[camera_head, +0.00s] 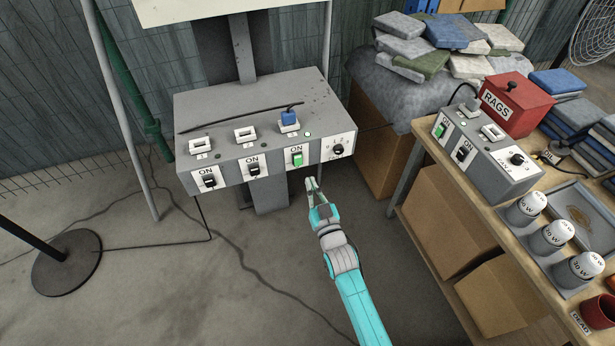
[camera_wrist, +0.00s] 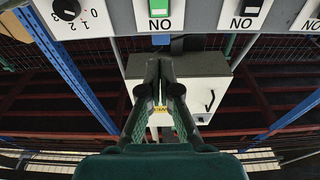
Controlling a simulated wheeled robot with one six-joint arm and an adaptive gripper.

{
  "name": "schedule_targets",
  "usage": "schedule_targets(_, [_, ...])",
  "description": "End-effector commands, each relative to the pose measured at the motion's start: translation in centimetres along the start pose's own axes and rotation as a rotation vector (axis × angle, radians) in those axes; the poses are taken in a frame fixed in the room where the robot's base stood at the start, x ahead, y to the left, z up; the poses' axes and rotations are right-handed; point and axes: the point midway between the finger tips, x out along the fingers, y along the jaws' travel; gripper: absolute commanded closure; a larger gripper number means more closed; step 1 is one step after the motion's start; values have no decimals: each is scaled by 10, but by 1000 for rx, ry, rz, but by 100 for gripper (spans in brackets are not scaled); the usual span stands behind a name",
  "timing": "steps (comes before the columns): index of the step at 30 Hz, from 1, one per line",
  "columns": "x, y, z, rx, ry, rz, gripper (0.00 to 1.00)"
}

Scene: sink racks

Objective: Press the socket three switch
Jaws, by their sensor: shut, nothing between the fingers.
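A grey socket box (camera_head: 232,170) on a post carries a row of three sockets on top and three ON switches on its front. The rightmost switch (camera_head: 297,159) is green, and it shows at the top of the wrist view (camera_wrist: 163,12). The middle switch (camera_head: 253,169) and left switch (camera_head: 209,181) are black. A blue plug (camera_head: 289,117) sits in the rightmost socket. My gripper (camera_head: 312,184) is shut and empty, just below and in front of the green switch, apart from it.
A dial (camera_head: 338,150) is right of the green switch, near a small green lamp (camera_head: 308,134). A black stand (camera_head: 66,262) is at left.

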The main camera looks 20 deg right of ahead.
Motion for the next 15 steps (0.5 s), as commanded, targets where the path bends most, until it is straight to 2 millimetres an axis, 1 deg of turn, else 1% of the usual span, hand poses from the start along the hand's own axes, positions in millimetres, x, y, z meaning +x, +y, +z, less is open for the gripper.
schedule_targets(1, [-8,0,-2,0,-1,0,100])
schedule_targets(6, [-26,0,-7,0,-1,0,100])
schedule_targets(10, [-32,0,-10,0,0,0,100])
schedule_targets(15, [-34,0,-10,0,0,0,100])
